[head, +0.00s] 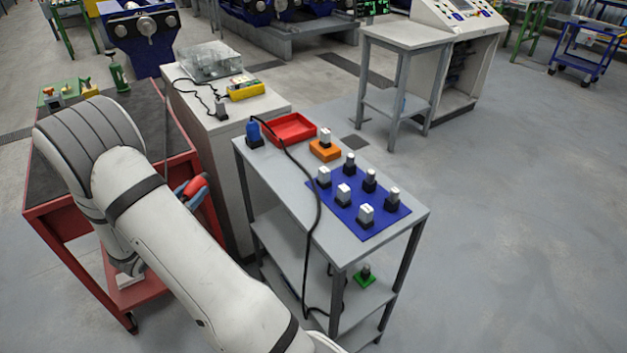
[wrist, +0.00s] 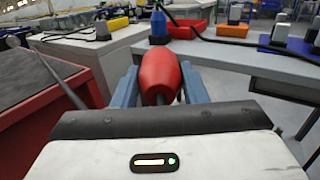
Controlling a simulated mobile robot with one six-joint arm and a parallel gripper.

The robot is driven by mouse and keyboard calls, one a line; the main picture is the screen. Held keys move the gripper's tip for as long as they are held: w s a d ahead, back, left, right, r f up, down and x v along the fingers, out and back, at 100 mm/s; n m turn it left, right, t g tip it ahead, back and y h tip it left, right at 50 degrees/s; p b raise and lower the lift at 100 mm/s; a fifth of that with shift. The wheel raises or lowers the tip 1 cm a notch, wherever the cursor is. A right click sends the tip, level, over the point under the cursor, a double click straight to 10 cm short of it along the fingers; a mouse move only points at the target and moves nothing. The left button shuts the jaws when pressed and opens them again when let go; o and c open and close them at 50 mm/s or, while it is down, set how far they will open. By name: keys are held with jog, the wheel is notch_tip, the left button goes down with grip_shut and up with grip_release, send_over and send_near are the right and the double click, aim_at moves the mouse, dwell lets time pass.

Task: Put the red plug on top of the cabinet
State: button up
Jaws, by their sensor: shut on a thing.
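The red plug (wrist: 160,76) is clamped between the two blue fingers of my gripper (wrist: 158,92) in the wrist view. A dark part shows at its far end. In the head view, my gripper (head: 191,188) and the plug are partly hidden behind my arm, between the red bench and the cabinet. The cabinet (head: 266,104) is light grey and stands behind and left of the grey table. On its top are a clear box, a yellow block and a dark plug-like piece with a cable. The cabinet top (wrist: 85,48) also shows ahead and left in the wrist view.
The grey table (head: 275,190) holds a red tray (head: 290,127), an orange block (head: 325,150), a blue piece (head: 254,132) with a black cable, and a blue mat (head: 378,224) with several plug-like pieces. A red bench (head: 62,208) stands left. The cabinet top's near right part is clear.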

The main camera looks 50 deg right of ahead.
jog(key=s+d+r+m+g+b, duration=0.2)
jog(key=s+d+g, duration=0.1)
jog(key=d, duration=0.3)
jog(key=s+d+r+m+g+b, duration=0.1)
jog(key=s+d+m+g+b, duration=0.15)
jog(key=d, duration=0.35)
notch_tip(320, 180, up, 3)
jog(key=m+g+b, duration=0.2)
jog(key=g+b, duration=0.2)
jog(key=g, duration=0.1)
send_over(290, 190)
notch_tip(290, 190, down, 9)
jog(key=shift+r+b, duration=0.1)
jog(key=shift+b, duration=0.5)
jog(key=o, duration=1.3)
